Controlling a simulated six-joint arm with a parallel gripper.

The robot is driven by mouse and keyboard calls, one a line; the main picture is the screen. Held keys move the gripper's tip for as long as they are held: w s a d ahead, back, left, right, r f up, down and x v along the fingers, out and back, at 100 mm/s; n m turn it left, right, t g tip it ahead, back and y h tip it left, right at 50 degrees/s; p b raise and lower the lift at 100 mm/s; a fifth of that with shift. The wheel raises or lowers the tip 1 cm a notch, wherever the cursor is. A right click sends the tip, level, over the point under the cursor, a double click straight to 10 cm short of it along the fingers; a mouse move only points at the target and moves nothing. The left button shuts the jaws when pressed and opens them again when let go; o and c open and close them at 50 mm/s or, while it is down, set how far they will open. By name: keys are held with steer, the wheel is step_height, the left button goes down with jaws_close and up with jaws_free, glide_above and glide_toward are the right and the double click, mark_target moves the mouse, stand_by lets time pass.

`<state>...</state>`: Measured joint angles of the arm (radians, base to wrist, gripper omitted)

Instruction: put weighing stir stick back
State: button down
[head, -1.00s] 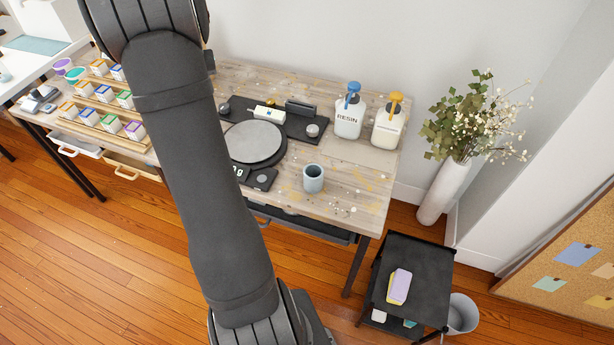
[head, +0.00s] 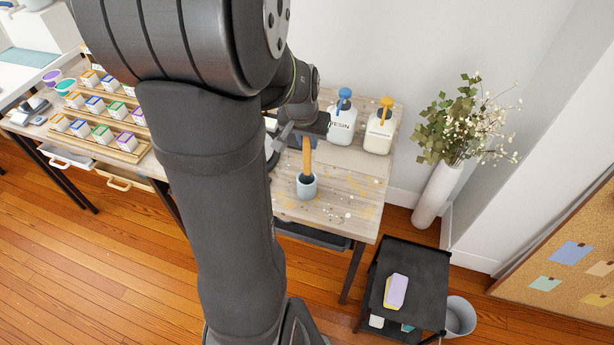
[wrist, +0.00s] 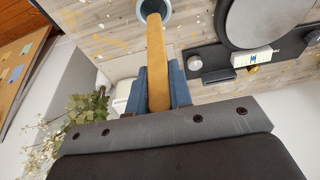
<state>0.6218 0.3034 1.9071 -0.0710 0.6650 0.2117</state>
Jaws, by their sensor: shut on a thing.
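My gripper (wrist: 157,88) is shut on the wooden stir stick (wrist: 156,55), between its two blue fingers. In the head view, the stick (head: 306,158) hangs nearly upright below my gripper (head: 307,135). Its lower end overlaps the mouth of the small grey-blue cup (head: 307,190) on the bench and looks to be inside it. The cup (wrist: 167,9) also shows at the top of the wrist view, around the stick's far end. How deep the tip reaches is hidden.
A resin bottle (head: 341,124) with a blue pump and another bottle (head: 379,134) with an orange pump stand behind the cup. The scale (wrist: 252,20) lies beside it. The bench's front right (head: 353,214) is mostly clear, with paint spots.

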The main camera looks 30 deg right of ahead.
mark_target(307, 161)
step_height(307, 161, down, 8)
steer(key=shift+r, duration=0.1)
stand_by(0.4)
steer(key=c, duration=1.3)
jaws_free()
steer(key=shift+f, duration=0.2)
steer(key=shift+r, duration=0.1)
steer(key=v, duration=1.2)
steer(key=x, duration=1.2)
